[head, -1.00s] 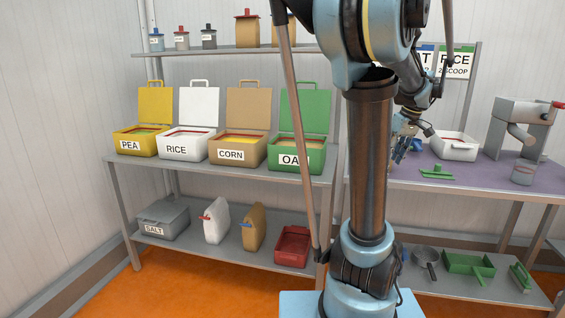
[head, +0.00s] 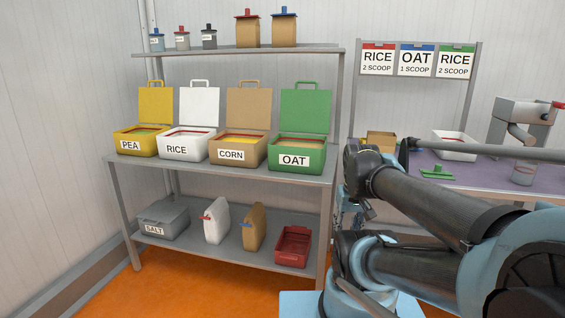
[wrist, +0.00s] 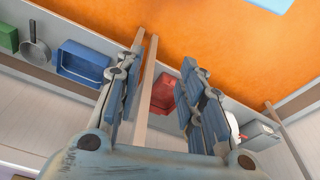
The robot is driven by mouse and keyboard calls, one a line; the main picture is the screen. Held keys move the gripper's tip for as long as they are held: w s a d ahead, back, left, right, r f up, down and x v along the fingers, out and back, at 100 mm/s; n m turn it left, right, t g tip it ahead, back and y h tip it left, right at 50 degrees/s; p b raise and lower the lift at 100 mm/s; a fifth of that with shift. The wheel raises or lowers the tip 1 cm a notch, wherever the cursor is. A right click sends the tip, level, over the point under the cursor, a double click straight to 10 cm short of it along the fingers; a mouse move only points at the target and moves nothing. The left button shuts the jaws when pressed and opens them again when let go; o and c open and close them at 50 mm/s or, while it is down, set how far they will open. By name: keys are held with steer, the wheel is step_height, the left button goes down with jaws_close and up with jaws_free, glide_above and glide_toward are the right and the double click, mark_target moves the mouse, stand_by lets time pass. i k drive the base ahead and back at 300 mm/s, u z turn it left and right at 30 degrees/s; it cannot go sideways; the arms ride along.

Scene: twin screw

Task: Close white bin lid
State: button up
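The white bin (head: 185,143), labelled RICE, stands on the middle shelf at the left in the head view. Its white lid (head: 198,107) is raised upright behind it, with a handle on the top edge. In the wrist view my gripper (wrist: 158,85) has its two fingers spread apart with nothing between them. It points down toward the lower shelf and orange floor, apart from the white bin. In the head view my gripper is mostly hidden behind my arm, right of the shelf unit.
A yellow PEA bin (head: 136,142) stands left of the white one; a tan CORN bin (head: 238,150) and a green OAT bin (head: 300,157) stand right, all with lids up. A red tray (head: 293,246) lies on the lower shelf. The purple-topped table (head: 478,177) is at right.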

mark_target(199, 106)
steer(key=z, duration=0.8)
steer(key=k, duration=1.2)
steer(key=u, duration=1)
steer(key=i, duration=1.6)
steer(key=z, duration=0.05)
